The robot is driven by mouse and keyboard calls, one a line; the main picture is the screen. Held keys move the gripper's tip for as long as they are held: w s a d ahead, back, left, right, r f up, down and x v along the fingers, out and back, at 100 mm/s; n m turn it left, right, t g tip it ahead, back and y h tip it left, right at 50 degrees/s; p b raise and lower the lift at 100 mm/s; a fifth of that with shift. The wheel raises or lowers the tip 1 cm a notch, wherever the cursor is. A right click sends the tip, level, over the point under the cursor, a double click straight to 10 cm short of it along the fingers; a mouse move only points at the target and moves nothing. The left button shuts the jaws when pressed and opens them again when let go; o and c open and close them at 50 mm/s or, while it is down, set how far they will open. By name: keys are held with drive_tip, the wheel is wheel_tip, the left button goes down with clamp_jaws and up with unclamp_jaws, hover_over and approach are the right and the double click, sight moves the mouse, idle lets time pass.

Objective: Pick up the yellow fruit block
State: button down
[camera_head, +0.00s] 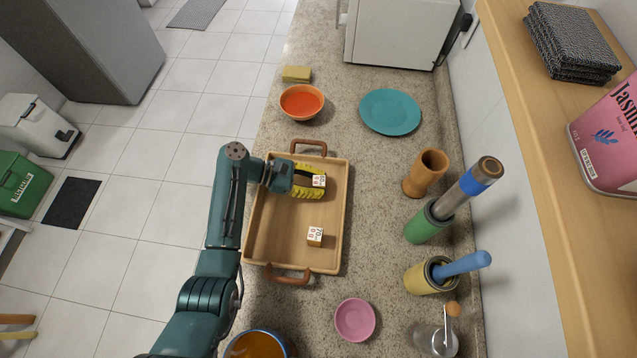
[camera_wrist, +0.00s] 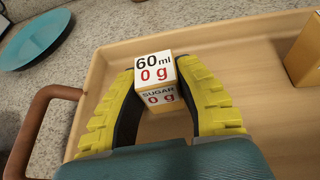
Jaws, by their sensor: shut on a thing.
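My gripper (camera_head: 318,181) has yellow ribbed fingers and reaches over the wooden tray (camera_head: 274,238) from the left. In the wrist view my gripper (camera_wrist: 160,90) is shut on a small block (camera_wrist: 157,82) with white faces reading "60 ml", "0 g" and "SUGAR", and a yellowish side. The held block also shows in the head view (camera_head: 319,181). I cannot tell whether it touches the tray floor. No fruit picture shows on its visible faces. A second small labelled block (camera_head: 315,236) sits in the tray's lower right; its tan side shows in the wrist view (camera_wrist: 304,50).
The tray has brown handles (camera_head: 287,274) at both ends. An orange bowl (camera_head: 301,101), yellow slab (camera_head: 296,74) and teal plate (camera_head: 390,112) lie beyond it. A wooden cup (camera_head: 425,172) and several containers stand right. A pink plate (camera_head: 355,319) is nearer.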

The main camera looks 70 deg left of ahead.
sight(319, 184)
wheel_tip(319, 184, up, 10)
drive_tip(key=shift+p, duration=0.75)
